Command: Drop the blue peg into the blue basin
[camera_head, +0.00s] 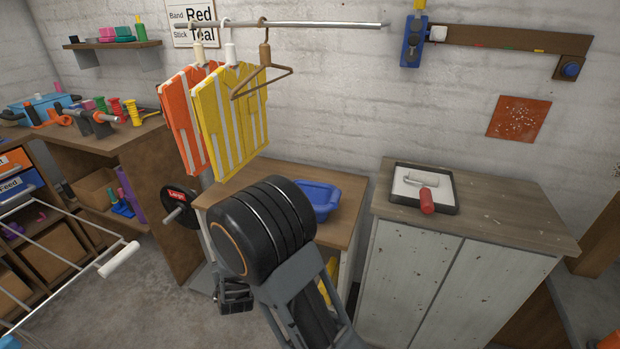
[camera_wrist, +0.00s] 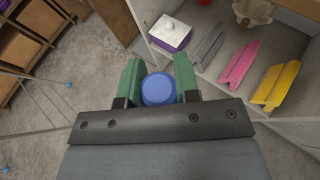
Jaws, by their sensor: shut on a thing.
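The blue peg (camera_wrist: 158,88) shows as a round blue end between the green fingers of my gripper (camera_wrist: 158,72) in the wrist view. The fingers are shut on it from both sides. In the head view my gripper (camera_head: 235,298) hangs low in front of the wooden table, left of my arm; the peg cannot be made out there. The blue basin (camera_head: 322,191) sits on the tabletop, partly hidden behind my dark arm joint. The gripper is apart from the basin, nearer to me and to its left. The basin does not show in the wrist view.
A cabinet (camera_head: 480,215) with a paint tray (camera_head: 407,196) stands to the right. The wrist view shows a shelf with pink (camera_wrist: 238,65) and yellow (camera_wrist: 277,85) pieces. A wire rack (camera_head: 60,240) stands left.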

